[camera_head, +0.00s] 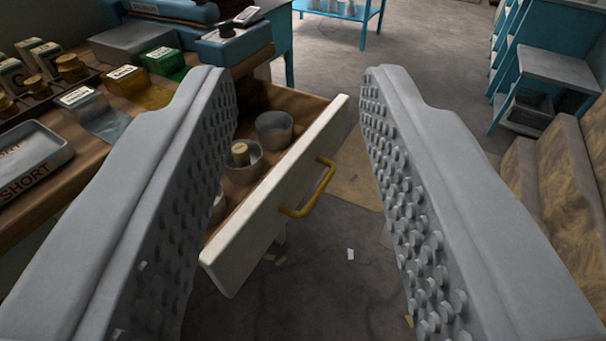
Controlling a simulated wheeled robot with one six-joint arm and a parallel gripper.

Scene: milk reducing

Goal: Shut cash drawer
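The cash drawer (262,205) juts out of the wooden counter, pulled open, with a cream front panel and a yellow handle (312,190). Inside it several round metal cups (274,131) show, one with a small brass-coloured piece in it. My gripper (297,85) is open, its two grey studded fingers wide apart. The drawer front and handle show between the fingers, farther from the camera. The left finger hides part of the drawer's near left side. I see no contact between the fingers and the drawer, though the left side is hidden.
The counter top (85,165) at left carries labelled boxes, small jars, a tray marked SHORT (30,160) and a blue machine (232,42). A blue shelf unit (548,75) and brown sacks (570,160) stand at right. The floor right of the drawer is mostly clear, with small scraps.

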